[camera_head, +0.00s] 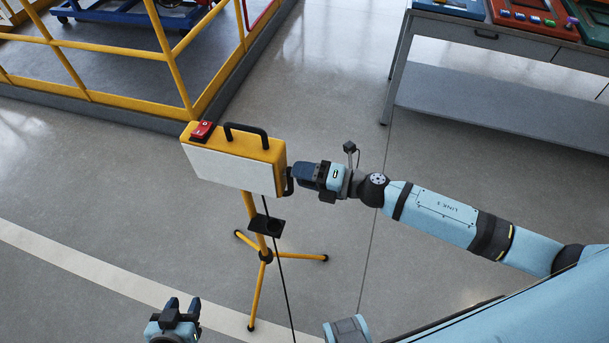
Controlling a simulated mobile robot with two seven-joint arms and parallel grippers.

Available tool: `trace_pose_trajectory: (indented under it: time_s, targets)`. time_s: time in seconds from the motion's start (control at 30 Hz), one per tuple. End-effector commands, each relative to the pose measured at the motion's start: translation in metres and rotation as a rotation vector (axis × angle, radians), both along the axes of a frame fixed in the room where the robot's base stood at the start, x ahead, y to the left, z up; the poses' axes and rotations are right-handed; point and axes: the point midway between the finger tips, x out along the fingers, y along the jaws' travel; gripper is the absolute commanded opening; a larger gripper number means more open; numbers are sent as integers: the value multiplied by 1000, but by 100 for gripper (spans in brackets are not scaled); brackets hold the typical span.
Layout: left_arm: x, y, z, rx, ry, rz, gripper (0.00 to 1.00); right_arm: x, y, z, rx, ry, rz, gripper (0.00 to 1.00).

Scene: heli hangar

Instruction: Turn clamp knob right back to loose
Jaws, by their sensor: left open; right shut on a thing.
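A yellow work light with a white front panel (229,170) stands on a yellow tripod (258,285). It has a black carry handle and a red switch (202,131) on top. My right gripper (291,181) is at the right side of the light's housing, shut on the right clamp knob. The knob is mostly hidden between the fingers; only a dark part shows at the housing's edge. My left gripper (180,306) is open and empty at the bottom of the view, below and left of the tripod, with its fingers pointing up in the picture.
A yellow railing (165,50) on a raised edge stands at the upper left. A grey workbench (480,95) with coloured panels (534,14) is at the upper right. A black cable (282,275) hangs beside the tripod. The floor left of the tripod is clear.

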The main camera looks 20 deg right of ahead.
Motion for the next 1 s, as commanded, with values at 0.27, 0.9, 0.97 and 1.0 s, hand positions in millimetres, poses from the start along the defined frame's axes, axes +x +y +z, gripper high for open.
trace_pose_trajectory:
  time_s: [0.27,0.9,0.97,1.0]
  targets:
    - [2,-1,-3,-8,-2,4,43,-1,1,-2,-86,-127,2,26]
    - [2,-1,-7,-11,7,6,43,-1,0,-1,-130,-190,1,27]
    - [2,-1,-7,-11,8,6,43,-1,0,-1,-130,-190,1,26]
    - [2,-1,-7,-11,7,6,43,-1,0,-1,-130,-190,1,52]
